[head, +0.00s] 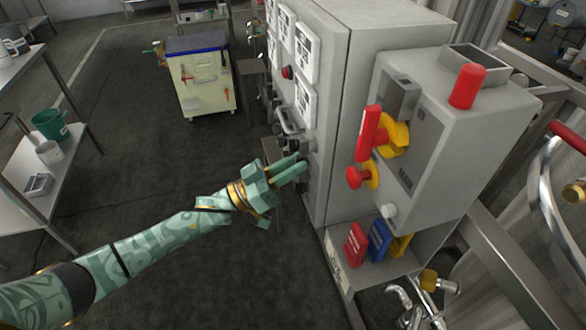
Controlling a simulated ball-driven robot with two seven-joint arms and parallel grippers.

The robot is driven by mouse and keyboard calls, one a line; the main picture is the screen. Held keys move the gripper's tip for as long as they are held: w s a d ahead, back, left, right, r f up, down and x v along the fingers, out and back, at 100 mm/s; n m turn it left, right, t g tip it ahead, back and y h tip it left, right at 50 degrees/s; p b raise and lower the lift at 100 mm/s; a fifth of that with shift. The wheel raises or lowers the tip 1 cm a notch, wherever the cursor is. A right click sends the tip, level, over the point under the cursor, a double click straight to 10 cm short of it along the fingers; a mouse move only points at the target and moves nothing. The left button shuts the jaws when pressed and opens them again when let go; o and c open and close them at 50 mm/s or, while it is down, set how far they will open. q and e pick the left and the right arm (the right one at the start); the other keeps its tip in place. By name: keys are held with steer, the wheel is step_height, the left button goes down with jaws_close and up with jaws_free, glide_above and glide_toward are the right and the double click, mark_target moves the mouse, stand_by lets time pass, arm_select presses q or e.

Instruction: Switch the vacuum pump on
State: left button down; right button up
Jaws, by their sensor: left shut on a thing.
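A grey control cabinet (330,120) stands at the centre, with a column of white panels, a red button (287,72) and several dark knobs (281,141) on its left-facing front. My left gripper (300,165) reaches in from the left and touches that front low down. Its fingers are shut on a small dark switch knob there, which they mostly hide. I cannot tell which way the knob is turned, and the labels are too small to read. The pump itself cannot be made out. My right gripper is not in view.
A grey box (440,130) with red and yellow handles adjoins the cabinet's right side. Below it, a shelf holds red, blue and yellow items. A cream cart (200,85) stands behind. A table (75,160) with a green bucket (49,125) is at left. The floor between is clear.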

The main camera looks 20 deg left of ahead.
arm_select(q)
steer(key=shift+w+a+f+m+g+h+b, duration=0.1)
steer(key=shift+m+g+h+b, duration=0.5)
steer(key=shift+m, duration=1.3)
steer(key=shift+r+m+g+h+b, duration=0.15)
steer(key=shift+m+g+b, duration=0.45)
steer(key=shift+m+g, duration=0.95)
steer(key=shift+w+a+f+m+g+h+b, duration=0.15)
steer(key=shift+m+g+h+b, duration=0.4)
steer(key=shift+m, duration=1.7)
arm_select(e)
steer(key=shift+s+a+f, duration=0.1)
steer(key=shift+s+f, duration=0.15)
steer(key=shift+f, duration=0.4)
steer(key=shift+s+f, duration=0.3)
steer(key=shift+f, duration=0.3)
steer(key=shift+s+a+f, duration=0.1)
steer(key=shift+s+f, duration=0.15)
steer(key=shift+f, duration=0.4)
arm_select(q)
steer(key=shift+s+d+m, duration=0.1)
steer(key=shift+m, duration=0.2)
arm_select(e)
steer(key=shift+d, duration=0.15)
arm_select(q)
steer(key=c, duration=1.5)
jaws_free()
